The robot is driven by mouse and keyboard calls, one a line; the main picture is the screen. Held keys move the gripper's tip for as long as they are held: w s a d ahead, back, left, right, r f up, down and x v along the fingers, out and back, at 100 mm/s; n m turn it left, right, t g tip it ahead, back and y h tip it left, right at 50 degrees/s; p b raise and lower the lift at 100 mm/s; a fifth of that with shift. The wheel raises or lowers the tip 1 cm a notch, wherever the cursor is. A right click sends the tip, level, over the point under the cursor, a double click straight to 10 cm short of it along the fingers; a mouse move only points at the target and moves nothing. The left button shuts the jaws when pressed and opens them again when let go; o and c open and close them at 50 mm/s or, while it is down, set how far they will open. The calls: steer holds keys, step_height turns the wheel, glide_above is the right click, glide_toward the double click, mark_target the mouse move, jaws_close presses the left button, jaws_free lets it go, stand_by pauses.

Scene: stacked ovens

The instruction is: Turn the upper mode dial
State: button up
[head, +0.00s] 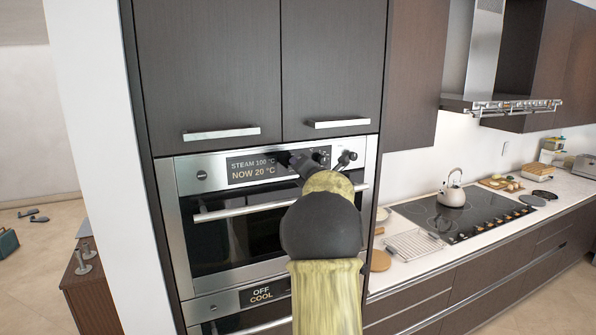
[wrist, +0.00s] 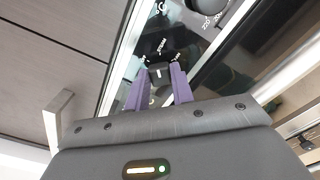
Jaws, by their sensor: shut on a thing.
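The upper oven's steel control panel (head: 220,170) has a display (head: 252,168) reading "STEAM 100 °C" and "NOW 20 °C". In the wrist view, my gripper (wrist: 160,84) has its two purple fingers on either side of a dark dial, the upper mode dial (wrist: 160,71), and is shut on it. A white pointer mark shows on the dial, with small white markings on the black panel around it. In the head view my arm and wrist cover much of the panel's right part, so the grip on the dial is hidden there.
Another round dial (wrist: 207,5) with temperature numbers sits beside the held one. The oven door handle (head: 245,211) runs below the panel. The lower oven display (head: 262,295) reads "OFF COOL". Cabinet handles (head: 221,132) project above. A counter with a cooktop (head: 450,212) lies to the right.

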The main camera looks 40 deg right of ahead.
steer(key=m, duration=0.3)
steer(key=shift+d+m, duration=0.1)
steer(key=shift+m, duration=0.3)
steer(key=m, duration=0.3)
steer(key=shift+m+p, duration=0.3)
steer(key=shift+p, duration=0.05)
steer(key=m+p, duration=0.1)
steer(key=m, duration=0.2)
steer(key=shift+m, duration=0.3)
steer(key=shift+f+m+p, duration=0.1)
steer(key=shift+m+p, duration=0.4)
steer(key=shift+m, duration=1.1)
steer(key=o, duration=1)
